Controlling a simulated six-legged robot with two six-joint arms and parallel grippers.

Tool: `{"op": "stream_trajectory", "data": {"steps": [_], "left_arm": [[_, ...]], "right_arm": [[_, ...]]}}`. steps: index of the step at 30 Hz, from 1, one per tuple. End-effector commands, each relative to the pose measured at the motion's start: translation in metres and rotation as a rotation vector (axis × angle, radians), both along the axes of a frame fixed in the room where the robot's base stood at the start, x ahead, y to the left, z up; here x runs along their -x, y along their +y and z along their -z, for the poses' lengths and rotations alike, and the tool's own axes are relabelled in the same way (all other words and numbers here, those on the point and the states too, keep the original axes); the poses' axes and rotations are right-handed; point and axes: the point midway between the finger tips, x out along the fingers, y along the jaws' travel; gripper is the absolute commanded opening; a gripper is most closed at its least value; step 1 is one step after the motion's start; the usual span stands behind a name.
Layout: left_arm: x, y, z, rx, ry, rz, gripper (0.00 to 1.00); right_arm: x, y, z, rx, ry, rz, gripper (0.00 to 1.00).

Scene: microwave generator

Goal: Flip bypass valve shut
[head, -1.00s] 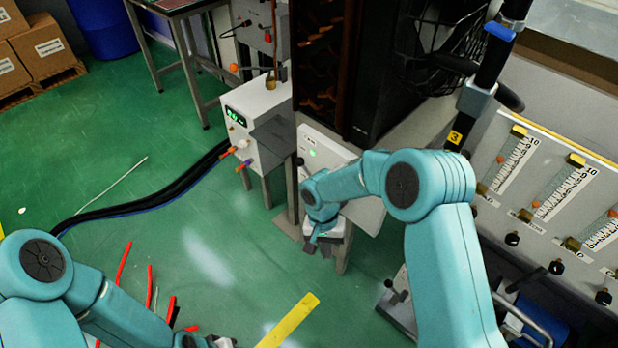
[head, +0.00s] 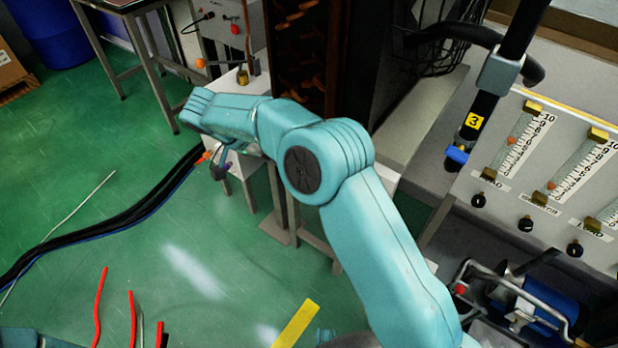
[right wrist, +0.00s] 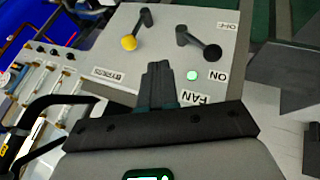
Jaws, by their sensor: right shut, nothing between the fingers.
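In the right wrist view a pale panel carries a lever with a yellow knob (right wrist: 129,42). A small label (right wrist: 108,74) near it is upside down and hard to read; it may say bypass. Beside it is a lever with a black knob (right wrist: 211,52), near a lit green lamp and the words FAN, ON and OFF. My right gripper (right wrist: 158,68) is shut and empty, its tips between and below the two knobs in the picture, apparently touching neither. My left gripper's fingers do not show.
The flow-meter panel (head: 545,170) stands at the right, with a black pole (head: 510,70) beside it. A dark rack (head: 305,50) stands behind my right arm. Black cables (head: 120,215) lie on the green floor. The floor at left is mostly open.

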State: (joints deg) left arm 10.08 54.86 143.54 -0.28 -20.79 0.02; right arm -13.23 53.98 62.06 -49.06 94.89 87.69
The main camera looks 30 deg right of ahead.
Motion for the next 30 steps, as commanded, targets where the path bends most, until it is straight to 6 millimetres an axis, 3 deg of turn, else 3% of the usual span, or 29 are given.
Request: {"op": "stream_trajectory", "data": {"steps": [14, 27, 30], "left_arm": [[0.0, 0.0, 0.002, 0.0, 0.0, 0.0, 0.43], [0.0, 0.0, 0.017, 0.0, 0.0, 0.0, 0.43], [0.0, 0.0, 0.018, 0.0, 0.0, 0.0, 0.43]], "right_arm": [[0.007, -0.009, 0.003, 0.006, -0.001, 0.014, 0.0], [0.019, -0.057, 0.072, 0.005, 0.001, 0.012, 0.0], [0.026, -0.068, 0.078, 0.005, -0.002, 0.009, 0.0]]}}
